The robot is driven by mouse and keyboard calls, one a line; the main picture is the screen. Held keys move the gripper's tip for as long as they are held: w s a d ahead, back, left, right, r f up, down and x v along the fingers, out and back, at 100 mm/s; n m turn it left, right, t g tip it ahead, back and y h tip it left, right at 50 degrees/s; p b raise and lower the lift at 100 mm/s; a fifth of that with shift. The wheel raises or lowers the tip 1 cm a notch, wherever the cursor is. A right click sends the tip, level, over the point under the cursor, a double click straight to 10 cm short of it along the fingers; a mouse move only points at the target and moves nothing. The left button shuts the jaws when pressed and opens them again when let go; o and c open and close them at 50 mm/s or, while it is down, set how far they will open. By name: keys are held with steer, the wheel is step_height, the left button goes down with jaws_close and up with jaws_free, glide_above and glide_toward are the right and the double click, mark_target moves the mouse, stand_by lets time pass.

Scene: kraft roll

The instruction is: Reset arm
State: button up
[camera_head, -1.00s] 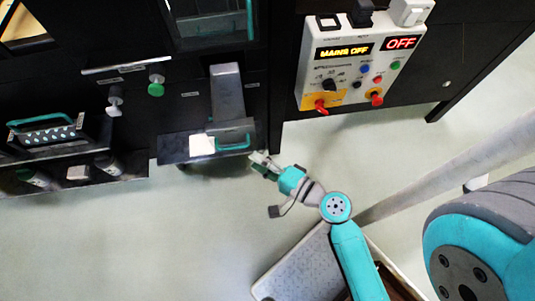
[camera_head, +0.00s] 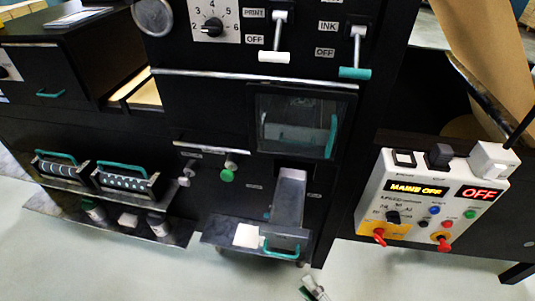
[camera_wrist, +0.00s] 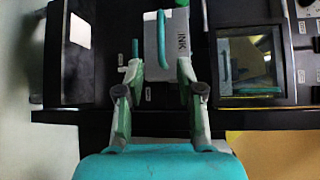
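My gripper (camera_head: 314,288) shows only at the bottom edge of the head view, below and in front of the low shelf of the black machine; the rest of my arm is out of that view. In the wrist view my gripper (camera_wrist: 160,65) has its two fingers spread apart with nothing held between them. Beyond the fingertips is a grey box marked INK (camera_wrist: 178,38) with a teal handle. I cannot tell the exact gap between the fingers and it.
The black machine's low shelf (camera_head: 222,241) carries a white square pad (camera_head: 247,235) and a teal handle. A control box (camera_head: 432,205) at the right reads MAINS OFF and OFF. Pale floor (camera_head: 120,270) in front is clear. A window (camera_head: 295,125) is above the shelf.

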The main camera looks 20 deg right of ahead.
steer(key=s+f+n+g+h, duration=0.35)
steer(key=s+n, duration=0.25)
steer(key=s, duration=0.5)
steer(key=s+r+n+t, duration=0.2)
steer(key=s+r+n, duration=0.5)
steer(key=n, duration=0.3)
steer(key=shift+s+a+r+n, duration=0.2)
steer(key=shift+a+r+n, duration=0.15)
steer(key=shift+r, duration=0.4)
